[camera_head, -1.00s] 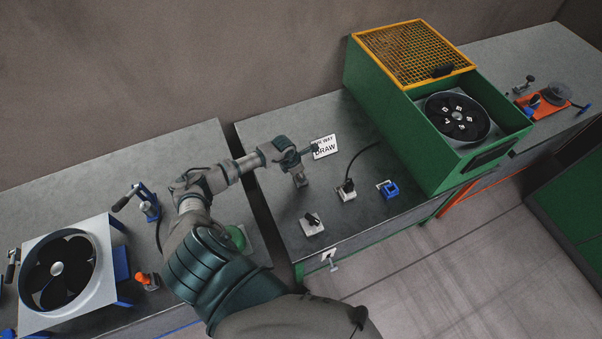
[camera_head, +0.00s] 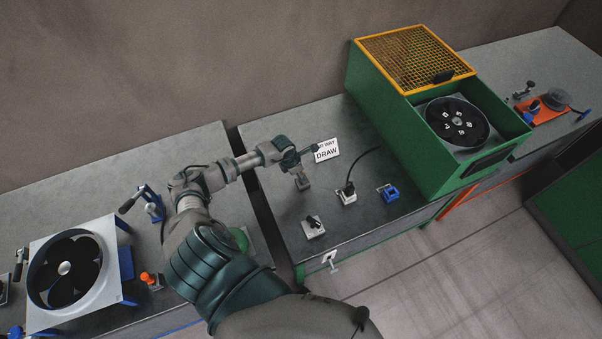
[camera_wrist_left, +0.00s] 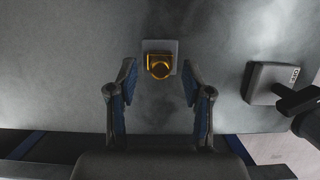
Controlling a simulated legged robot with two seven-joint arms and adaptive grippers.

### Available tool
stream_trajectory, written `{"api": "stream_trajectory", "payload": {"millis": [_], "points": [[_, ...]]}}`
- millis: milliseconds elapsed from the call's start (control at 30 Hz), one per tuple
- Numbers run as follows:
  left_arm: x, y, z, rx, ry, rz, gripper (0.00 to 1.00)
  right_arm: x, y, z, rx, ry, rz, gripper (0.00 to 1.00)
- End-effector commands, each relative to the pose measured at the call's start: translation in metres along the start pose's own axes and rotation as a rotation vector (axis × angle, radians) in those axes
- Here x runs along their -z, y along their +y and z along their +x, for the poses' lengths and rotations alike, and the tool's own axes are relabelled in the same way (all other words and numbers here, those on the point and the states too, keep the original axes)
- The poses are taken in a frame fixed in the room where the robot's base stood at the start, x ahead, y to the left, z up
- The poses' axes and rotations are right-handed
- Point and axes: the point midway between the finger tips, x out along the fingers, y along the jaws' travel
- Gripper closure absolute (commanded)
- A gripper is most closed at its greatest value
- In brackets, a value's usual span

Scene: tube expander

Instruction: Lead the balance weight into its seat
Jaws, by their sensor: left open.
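In the left wrist view my left gripper (camera_wrist_left: 160,82) is open and empty. Its fingertips stand on either side of a gold, rounded piece (camera_wrist_left: 160,66) on a small grey square plate (camera_wrist_left: 147,45); no contact is visible. I cannot tell whether this piece is the balance weight, and I cannot pick it out in the head view. A dark rotor (camera_head: 458,121) with white numbered marks sits in an open green housing (camera_head: 420,150). No seat can be identified. My right gripper is not in view.
A switch block with a black handle (camera_wrist_left: 268,82) stands right of the gold piece. The middle bench (camera_head: 350,225) carries switch blocks, a blue part (camera_head: 390,192) and a DRAW sign (camera_head: 327,150). A fan (camera_head: 65,269) stands on the left bench.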

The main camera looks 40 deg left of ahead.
Motion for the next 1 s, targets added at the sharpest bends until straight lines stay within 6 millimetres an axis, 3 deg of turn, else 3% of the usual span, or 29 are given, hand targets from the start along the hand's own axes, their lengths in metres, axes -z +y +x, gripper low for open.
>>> {"api": "stream_trajectory", "payload": {"millis": [267, 367, 400, 800, 833, 900, 1000], "points": [[0.0002, -0.0002, -0.0006, 0.000, 0.000, 0.000, 0.50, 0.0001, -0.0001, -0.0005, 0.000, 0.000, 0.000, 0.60], [0.0002, -0.0002, -0.0006, 0.000, 0.000, 0.000, 0.25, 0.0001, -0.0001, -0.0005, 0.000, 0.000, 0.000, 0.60], [0.0002, -0.0002, -0.0006, 0.000, 0.000, 0.000, 0.21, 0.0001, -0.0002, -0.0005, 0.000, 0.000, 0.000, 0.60], [0.0002, -0.0002, -0.0006, 0.000, 0.000, 0.000, 0.21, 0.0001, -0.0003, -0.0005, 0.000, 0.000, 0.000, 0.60], [0.0002, -0.0002, -0.0006, 0.000, 0.000, 0.000, 0.18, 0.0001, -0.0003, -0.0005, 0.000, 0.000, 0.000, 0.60], [0.0002, -0.0001, -0.0006, 0.000, 0.000, 0.000, 0.01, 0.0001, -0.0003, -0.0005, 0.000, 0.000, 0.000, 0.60], [0.0001, -0.0002, -0.0006, 0.000, 0.000, 0.000, 0.00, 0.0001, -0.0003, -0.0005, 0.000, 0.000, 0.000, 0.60]]}}
